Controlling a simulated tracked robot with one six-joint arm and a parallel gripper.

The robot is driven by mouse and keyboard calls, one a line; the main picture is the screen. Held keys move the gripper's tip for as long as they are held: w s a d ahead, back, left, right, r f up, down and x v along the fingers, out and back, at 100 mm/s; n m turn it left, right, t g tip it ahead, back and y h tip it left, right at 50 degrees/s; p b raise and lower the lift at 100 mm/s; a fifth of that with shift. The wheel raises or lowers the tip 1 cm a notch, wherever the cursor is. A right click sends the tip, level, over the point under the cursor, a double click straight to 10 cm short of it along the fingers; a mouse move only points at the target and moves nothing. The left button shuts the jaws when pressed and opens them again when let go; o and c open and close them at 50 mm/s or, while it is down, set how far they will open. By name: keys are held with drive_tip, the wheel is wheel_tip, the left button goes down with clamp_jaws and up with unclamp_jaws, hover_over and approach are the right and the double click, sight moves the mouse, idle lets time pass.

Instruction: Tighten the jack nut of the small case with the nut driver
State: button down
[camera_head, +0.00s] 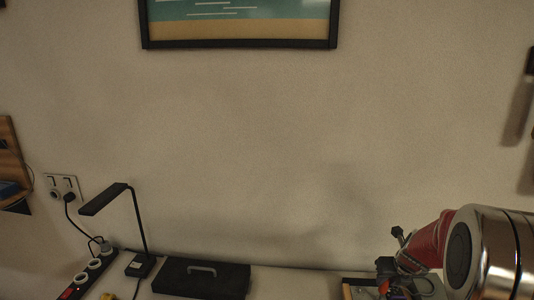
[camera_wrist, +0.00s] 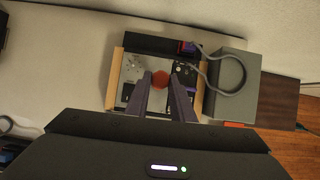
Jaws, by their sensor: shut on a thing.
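In the wrist view my gripper (camera_wrist: 162,76) points down over a synth case. Its two dark fingers are shut on a red, round-ended thing (camera_wrist: 160,80), which looks like the nut driver's handle seen end-on. The small case (camera_wrist: 132,68) has a light panel and wooden side cheeks, and lies beneath the fingers. The driver's tip and the jack nut are hidden, so I cannot tell whether they touch. In the head view, part of the case (camera_head: 347,291) shows at the bottom right, mostly behind my arm.
A grey box (camera_wrist: 232,88) stands right of the case, with a grey cable (camera_wrist: 240,72) looping over it. A dark wooden surface (camera_wrist: 280,108) lies further right. In the head view a black lamp (camera_head: 138,225), a black toolbox (camera_head: 200,283) and a power strip (camera_head: 88,280) stand left.

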drive_tip(key=c, duration=1.5)
unclamp_jaws()
drive_tip(key=shift+o, duration=0.2)
drive_tip(key=v, duration=1.3)
drive_tip(key=shift+s+r, duration=0.15)
drive_tip(key=shift+r, duration=0.15)
drive_tip(key=shift+d, duration=0.1)
